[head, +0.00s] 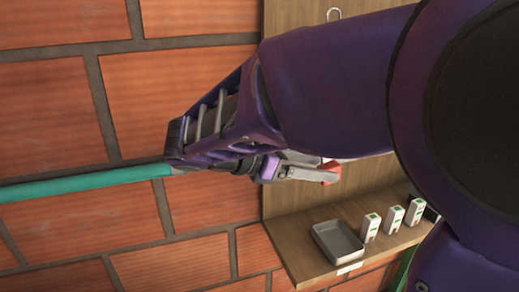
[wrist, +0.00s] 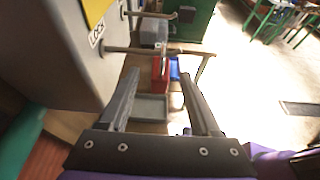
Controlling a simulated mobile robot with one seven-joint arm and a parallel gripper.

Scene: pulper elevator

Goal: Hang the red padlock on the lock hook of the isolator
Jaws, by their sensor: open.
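The grey isolator (wrist: 60,55) fills the upper left of the wrist view, with a LOCK label and a metal lock hook (wrist: 135,50) reaching right from its face. The red padlock (wrist: 158,74) is just below the hook rod, beyond my fingertips. Its shackle seems to cross the rod, so it looks hung there, but the contact is too small to be sure. My gripper (wrist: 160,85) is open, its fingers apart on either side of the padlock. In the head view my gripper (head: 285,170) is partly hidden by my arm, with red (head: 330,172) at its tip.
A second rod (wrist: 150,14) sticks out above the hook. A grey tray (head: 338,243) and several white boxes (head: 370,228) stand on a wooden shelf (head: 300,255) below. A blue item (wrist: 174,68) shows beside the padlock. A brick wall (head: 60,100) is at left.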

